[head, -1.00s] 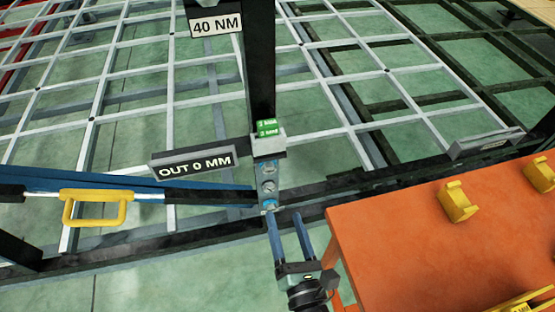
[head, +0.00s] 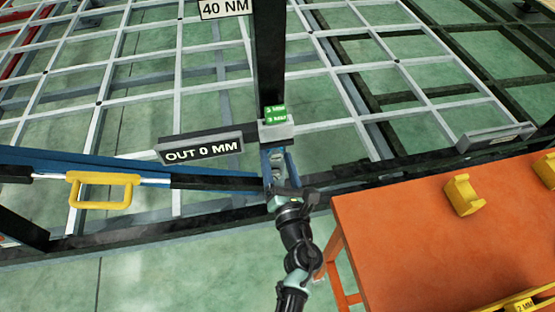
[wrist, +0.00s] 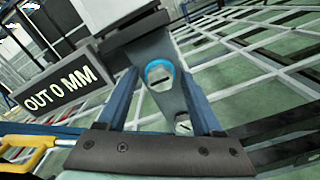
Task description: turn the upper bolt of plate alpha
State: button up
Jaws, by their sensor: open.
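Plate alpha (head: 277,152) is a narrow grey upright plate below a green-labelled block on the dark post. In the wrist view the plate (wrist: 155,50) runs between my fingers. Its upper bolt (wrist: 160,77) is a slotted round head with a bright blue ring around it. A second bolt (wrist: 183,124) sits lower on the plate, near the gripper body. My gripper (wrist: 161,82) is open, one blue finger on each side of the plate and upper bolt. I cannot tell whether the fingers touch anything. In the head view my gripper (head: 278,160) covers most of the plate.
An "OUT 0 MM" sign (head: 202,148) sticks out left of the plate, close to my gripper. A "40 NM" sign (head: 225,8) is higher on the post. A yellow handle (head: 103,190) is at left. An orange table (head: 440,240) with yellow blocks stands at right.

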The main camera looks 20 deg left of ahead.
grip_shut()
dwell(0.3)
jog(key=shift+m, duration=0.3)
